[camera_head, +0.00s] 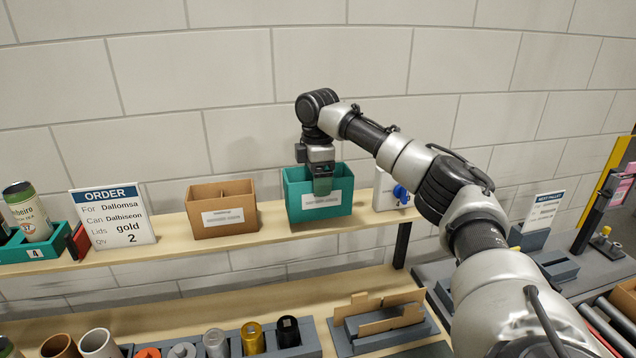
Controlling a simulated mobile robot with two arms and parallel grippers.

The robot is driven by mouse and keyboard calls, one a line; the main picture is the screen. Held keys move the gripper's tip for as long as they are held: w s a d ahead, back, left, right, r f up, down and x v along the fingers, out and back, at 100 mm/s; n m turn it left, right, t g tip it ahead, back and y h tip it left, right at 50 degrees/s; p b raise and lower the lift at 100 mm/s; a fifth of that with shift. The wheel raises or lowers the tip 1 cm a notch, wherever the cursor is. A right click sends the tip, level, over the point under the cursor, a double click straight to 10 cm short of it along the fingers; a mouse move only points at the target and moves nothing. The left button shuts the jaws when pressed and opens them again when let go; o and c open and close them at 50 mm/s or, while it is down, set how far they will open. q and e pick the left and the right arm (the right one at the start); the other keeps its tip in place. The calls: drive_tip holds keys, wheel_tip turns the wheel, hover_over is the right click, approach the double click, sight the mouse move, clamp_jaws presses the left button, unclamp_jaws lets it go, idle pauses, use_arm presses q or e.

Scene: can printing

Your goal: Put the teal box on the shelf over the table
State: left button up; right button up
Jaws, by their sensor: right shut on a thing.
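The teal box (341,190) is at the shelf (275,232) over the table, toward the shelf's right end. It is open-topped, upright, with a white label on its front. Its base appears to be at the shelf surface, but I cannot tell whether it rests there. My right gripper (321,184) reaches down from above and is shut on the box's front wall. The lower table (230,300) lies below the shelf. My left gripper is not in view.
A brown divided box (221,226) stands left of the teal box. An order sign (112,216) and a can (27,211) in a teal holder stand farther left. A white panel with a blue knob (390,189) is just right. Below are several cylinders and a cardboard piece (384,319).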

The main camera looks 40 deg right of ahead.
wheel_tip(320, 180, down, 2)
drive_tip(key=shift+d+f+p, duration=0.15)
drive_tip(key=shift+p, duration=0.3)
drive_tip(key=shift+f, duration=0.3)
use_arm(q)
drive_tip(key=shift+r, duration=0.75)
use_arm(e)
drive_tip(key=shift+w, duration=0.1)
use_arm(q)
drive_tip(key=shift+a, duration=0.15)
use_arm(e)
drive_tip(key=shift+f, duration=0.1)
drive_tip(key=o, duration=0.8)
drive_tip(key=shift+r+b, duration=0.3)
drive_tip(key=shift+r, duration=0.1)
wheel_tip(320, 180, up, 8)
drive_tip(key=b, duration=0.3)
drive_tip(key=shift+r, duration=0.25)
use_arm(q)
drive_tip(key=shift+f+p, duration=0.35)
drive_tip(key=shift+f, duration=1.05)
use_arm(e)
drive_tip(key=shift+r, duration=1.55)
